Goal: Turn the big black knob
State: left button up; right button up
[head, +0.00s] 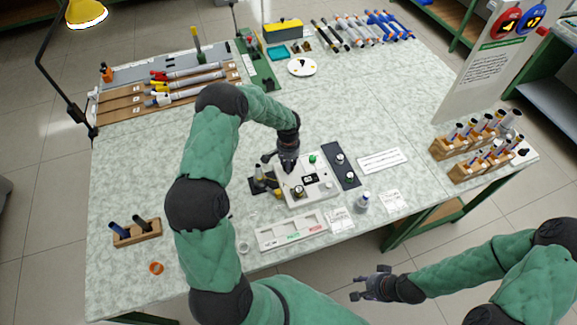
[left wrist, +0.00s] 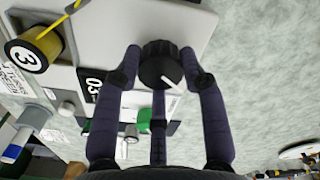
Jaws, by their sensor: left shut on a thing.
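The big black knob (left wrist: 158,58) with a white pointer line sits on a light panel (head: 322,190) and shows in the left wrist view between my fingers. My left gripper (left wrist: 163,72) is shut on the knob, with fingers on both sides of it and a third finger below. In the head view my left gripper (head: 286,163) is over the far left part of the panel and hides the knob. My right gripper (head: 357,289) is open and empty, off the table's front edge.
Wooden tube racks (head: 455,147) stand at right. The middle of the table behind is clear.

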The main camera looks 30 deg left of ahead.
pick_arm(q)
jog(key=shift+s, duration=0.1)
jog(key=o, duration=1.1)
jog(key=shift+a, duration=0.1)
jog(key=shift+o, duration=0.2)
jog(key=shift+r, duration=0.55)
notch_tip(320, 180, up, 11)
